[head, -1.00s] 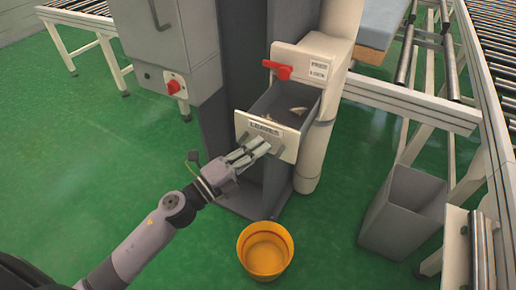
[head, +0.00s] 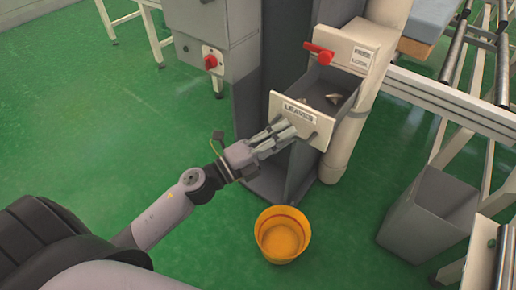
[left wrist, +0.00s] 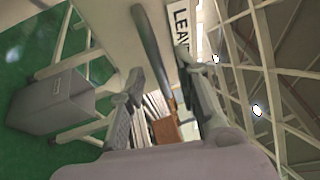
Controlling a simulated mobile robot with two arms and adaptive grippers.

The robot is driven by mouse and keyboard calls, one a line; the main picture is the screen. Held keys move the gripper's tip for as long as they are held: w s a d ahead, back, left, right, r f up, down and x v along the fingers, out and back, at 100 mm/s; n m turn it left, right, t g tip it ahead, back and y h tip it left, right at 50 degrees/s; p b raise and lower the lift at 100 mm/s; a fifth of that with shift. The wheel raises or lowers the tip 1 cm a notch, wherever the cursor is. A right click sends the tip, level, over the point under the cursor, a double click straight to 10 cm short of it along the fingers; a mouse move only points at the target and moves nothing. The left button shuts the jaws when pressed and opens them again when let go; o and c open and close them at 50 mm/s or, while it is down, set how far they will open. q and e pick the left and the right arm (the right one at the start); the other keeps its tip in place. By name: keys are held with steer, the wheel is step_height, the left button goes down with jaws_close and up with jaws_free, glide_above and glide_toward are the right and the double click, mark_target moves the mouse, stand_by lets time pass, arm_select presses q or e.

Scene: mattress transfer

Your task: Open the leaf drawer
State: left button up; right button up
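The leaf drawer (head: 288,111), a pale front labelled "LEAVES" on a grey box, stands pulled out from its white housing. Small pale pieces lie inside it. My left gripper (head: 288,133) is at the lower part of the drawer front, by its handle. In the left wrist view its two fingers (left wrist: 163,72) are apart, with the dark handle bar (left wrist: 151,46) showing between them. Whether a finger touches the bar is unclear. Part of the label shows there too. My right gripper is not in view.
A red lever (head: 320,53) sits above the drawer beside a "FREE / LOCK" label. An orange bucket (head: 283,234) stands on the green floor below. A grey bin (head: 430,213) and roller conveyor frames are at right. Open floor lies at left.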

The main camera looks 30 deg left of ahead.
arm_select(q)
steer(key=v, duration=1)
steer(key=s+a+f+n+g+y, duration=0.1)
steer(key=a+f+n+y, duration=0.3)
steer(key=f, duration=0.7)
steer(key=s+a+f+n+g+y, duration=0.1)
steer(key=f+n+g+y, duration=0.15)
steer(key=f+n, duration=0.65)
steer(key=a+f+n+g+y, duration=0.1)
steer(key=a+f+n+y, duration=0.15)
steer(key=f, duration=1.15)
steer(key=s+f+n+g+y, duration=0.2)
steer(key=s+f+n+g, duration=0.25)
steer(key=s+f, duration=0.9)
steer(key=s+d+f+n+g, duration=0.1)
steer(key=s+d+f+g, duration=0.1)
steer(key=s+f, duration=0.3)
steer(key=s+d+f+n+g, duration=0.2)
steer(key=s+f, duration=0.4)
steer(key=s, duration=0.6)
steer(key=d+g, duration=0.1)
steer(key=g, duration=0.1)
steer(key=shift+s+f+g, duration=0.3)
steer(key=shift+d, duration=0.1)
